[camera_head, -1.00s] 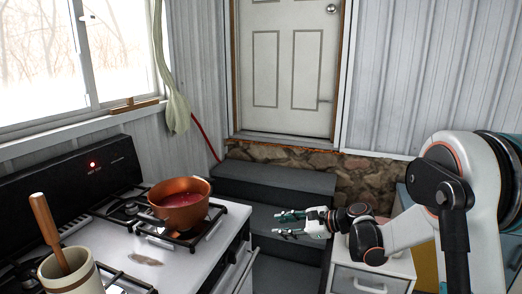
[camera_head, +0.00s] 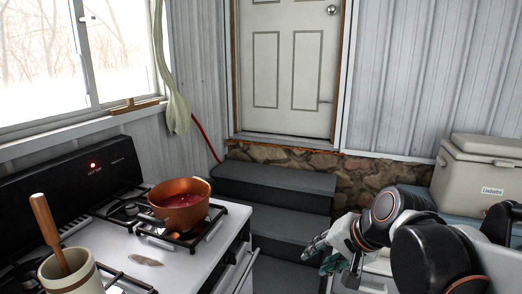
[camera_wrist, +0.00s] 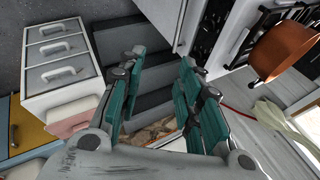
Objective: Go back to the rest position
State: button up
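My gripper (camera_head: 318,250) is at the lower right in the head view, partly hidden behind my own wrist. It hangs in front of the white drawer cabinet, to the right of the stove. In the wrist view my gripper (camera_wrist: 160,90) shows its teal finger pads well apart with nothing between them. My arm is folded close at the lower right of the head view.
The white stove (camera_head: 182,262) bears a copper pot (camera_head: 181,198) with red contents and a crock (camera_head: 72,278) holding a wooden utensil. Dark steps (camera_head: 275,180) lead up to a door (camera_head: 287,65). A cooler (camera_head: 480,180) is at right. The drawer cabinet (camera_wrist: 62,60) is near my gripper.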

jog(key=s+d+f+n+t+h, duration=0.1)
jog(key=s+d+n+h, duration=0.3)
jog(key=s, duration=0.9)
jog(key=shift+d+f+n, duration=0.5)
jog(key=shift+d+n, duration=0.7)
